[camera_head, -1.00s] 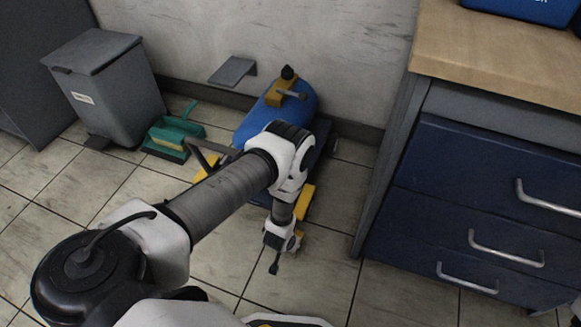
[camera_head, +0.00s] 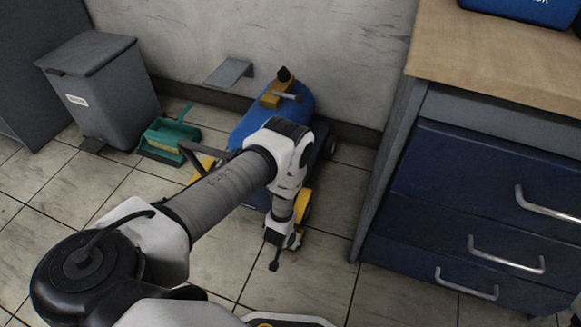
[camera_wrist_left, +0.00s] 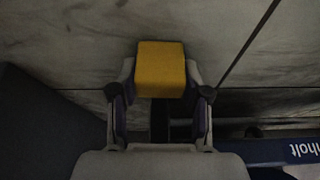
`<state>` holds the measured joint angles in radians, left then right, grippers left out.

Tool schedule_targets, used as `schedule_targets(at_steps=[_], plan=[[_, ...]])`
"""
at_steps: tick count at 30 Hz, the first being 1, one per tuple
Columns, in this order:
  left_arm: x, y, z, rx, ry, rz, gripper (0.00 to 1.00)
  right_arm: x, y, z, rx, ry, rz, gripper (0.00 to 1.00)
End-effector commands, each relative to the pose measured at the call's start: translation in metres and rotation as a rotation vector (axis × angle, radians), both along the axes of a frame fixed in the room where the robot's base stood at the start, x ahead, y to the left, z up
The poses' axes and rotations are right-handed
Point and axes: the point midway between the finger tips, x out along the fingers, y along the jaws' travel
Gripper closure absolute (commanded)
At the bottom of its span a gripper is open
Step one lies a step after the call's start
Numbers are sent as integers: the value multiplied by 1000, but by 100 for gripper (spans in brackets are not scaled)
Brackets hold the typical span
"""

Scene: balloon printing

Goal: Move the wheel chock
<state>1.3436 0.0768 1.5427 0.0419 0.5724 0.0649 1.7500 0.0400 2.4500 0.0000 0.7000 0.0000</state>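A yellow wheel chock (camera_wrist_left: 160,68) sits between the fingertips of my left gripper (camera_wrist_left: 160,85) in the left wrist view. The fingertips press against its two sides, so the gripper looks shut on it. In the head view my left arm reaches over to the blue compressor (camera_head: 250,122), and its wrist hangs at the compressor's front right. Yellow (camera_head: 305,207) shows just beside that wrist; I cannot tell how much of it is the chock. The left fingertips are hidden there. My right gripper is out of view.
A blue drawer cabinet (camera_head: 470,200) stands close on the right. A grey pedal bin (camera_head: 105,95) and a green dustpan (camera_head: 165,140) are at the left. A grey bracket (camera_head: 229,72) is on the back wall. Tiled floor is clear in front of the cabinet.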

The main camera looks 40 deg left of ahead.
Motion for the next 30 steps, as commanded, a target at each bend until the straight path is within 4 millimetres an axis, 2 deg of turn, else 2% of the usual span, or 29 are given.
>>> schedule_targets(at_steps=[1, 2, 14, 17, 24, 30], plan=[[14, 3, 4, 3, -30, 2, 34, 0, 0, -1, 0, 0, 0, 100], [14, 3, 4, 3, -31, 3, 25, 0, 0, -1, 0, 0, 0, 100], [13, 3, 10, 4, -34, 5, 25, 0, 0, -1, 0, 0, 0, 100], [7, 2, 23, 3, -32, 5, 25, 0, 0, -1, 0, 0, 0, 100], [-21, -4, 72, 2, -16, 4, 25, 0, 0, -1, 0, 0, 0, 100], [-39, -7, 104, 1, -7, 2, 25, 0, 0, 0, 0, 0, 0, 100]])
